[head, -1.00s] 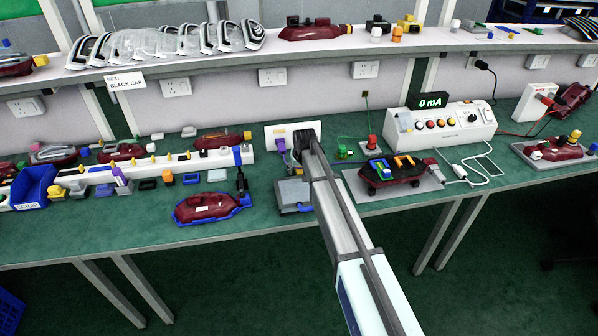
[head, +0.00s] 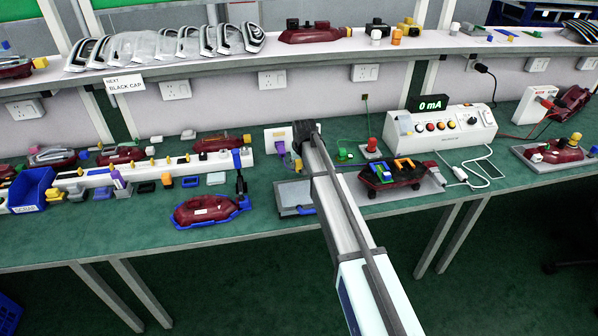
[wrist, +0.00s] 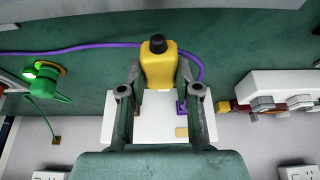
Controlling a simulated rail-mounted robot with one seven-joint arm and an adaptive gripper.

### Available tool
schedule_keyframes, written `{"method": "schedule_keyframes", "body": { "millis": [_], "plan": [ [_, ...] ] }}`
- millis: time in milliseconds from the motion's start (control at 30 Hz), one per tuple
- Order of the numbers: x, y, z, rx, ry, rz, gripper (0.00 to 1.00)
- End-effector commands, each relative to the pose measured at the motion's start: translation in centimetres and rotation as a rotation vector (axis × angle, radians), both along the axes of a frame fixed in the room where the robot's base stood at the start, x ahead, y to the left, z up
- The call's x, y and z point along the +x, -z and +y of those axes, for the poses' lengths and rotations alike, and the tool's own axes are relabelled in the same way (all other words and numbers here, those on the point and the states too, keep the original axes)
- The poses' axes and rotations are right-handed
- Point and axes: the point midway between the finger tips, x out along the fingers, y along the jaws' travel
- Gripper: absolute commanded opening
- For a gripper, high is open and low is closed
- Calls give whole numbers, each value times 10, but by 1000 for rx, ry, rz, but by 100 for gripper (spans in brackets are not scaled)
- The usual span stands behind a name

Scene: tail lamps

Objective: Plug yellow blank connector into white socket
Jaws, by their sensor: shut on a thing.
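In the wrist view the yellow blank connector (wrist: 158,72), with a black round tip, sits between the two fingers of my gripper (wrist: 160,80), which is shut on it. The white socket (wrist: 150,103) shows behind and below the connector, partly covered by the fingers. A purple plug (wrist: 181,107) and a small yellow piece (wrist: 181,132) are on its right part. I cannot tell whether the connector touches the socket.
A purple cable (wrist: 90,46) runs behind the connector. A lit green lamp (wrist: 45,82) stands to the left in the wrist view. In the head view a grey tray (head: 290,196) lies below the socket. A dark red tail lamp (head: 205,209) is at left.

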Motion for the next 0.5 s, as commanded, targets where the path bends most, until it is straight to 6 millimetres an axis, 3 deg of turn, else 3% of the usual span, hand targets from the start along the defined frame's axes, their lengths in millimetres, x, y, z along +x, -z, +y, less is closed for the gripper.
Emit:
{"method": "schedule_keyframes", "body": {
  "millis": [300,500],
  "plan": [
    [1,-84,0,1,0,-4,0],
    [1,-125,0,1,0,-3,0]
  ]
}}
